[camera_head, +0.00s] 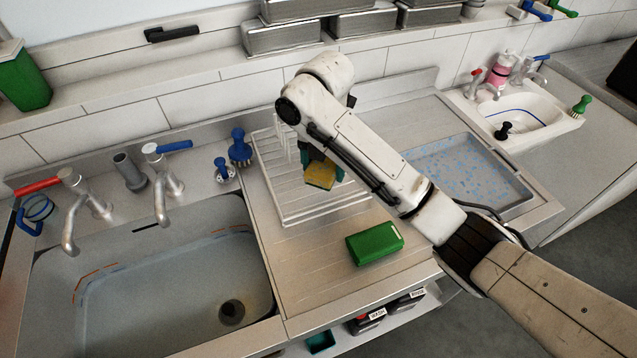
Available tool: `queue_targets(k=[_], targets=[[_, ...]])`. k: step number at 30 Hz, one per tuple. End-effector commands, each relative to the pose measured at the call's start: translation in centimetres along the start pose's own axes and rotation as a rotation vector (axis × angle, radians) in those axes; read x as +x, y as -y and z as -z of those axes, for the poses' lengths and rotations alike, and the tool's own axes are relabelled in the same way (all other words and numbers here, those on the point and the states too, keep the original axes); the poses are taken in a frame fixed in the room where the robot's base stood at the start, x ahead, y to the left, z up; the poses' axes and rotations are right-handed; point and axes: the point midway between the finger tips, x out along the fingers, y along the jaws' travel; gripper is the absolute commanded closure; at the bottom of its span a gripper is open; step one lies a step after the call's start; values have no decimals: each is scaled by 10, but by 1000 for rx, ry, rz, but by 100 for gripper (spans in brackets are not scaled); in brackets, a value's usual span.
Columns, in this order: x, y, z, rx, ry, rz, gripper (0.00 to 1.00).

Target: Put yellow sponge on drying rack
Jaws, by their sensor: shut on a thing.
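The yellow sponge (320,175) shows below the end of my arm, with a dark green part beside it. My gripper (322,164) is mostly hidden behind my arm and is shut on the sponge. The white drying rack (290,207) stands on the ribbed metal drainboard, and the sponge appears over its right part. I cannot tell whether the sponge touches the rack.
Blue brushes (240,147) stand left of the rack. A blue-speckled basin (470,170) is at right.

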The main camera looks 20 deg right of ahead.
Motion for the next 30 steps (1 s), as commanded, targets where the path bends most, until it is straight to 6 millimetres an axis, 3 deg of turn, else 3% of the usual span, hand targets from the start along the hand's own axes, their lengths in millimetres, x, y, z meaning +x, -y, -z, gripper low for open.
queue_targets(k=[1, 11, 18, 30], targets=[[13, -5, -2, -1, -2, 1, 59], [26, -18, -13, -1, 0, 2, 59], [54, -18, -13, 1, -1, 1, 59], [60, -18, -13, -1, 0, 0, 59]])
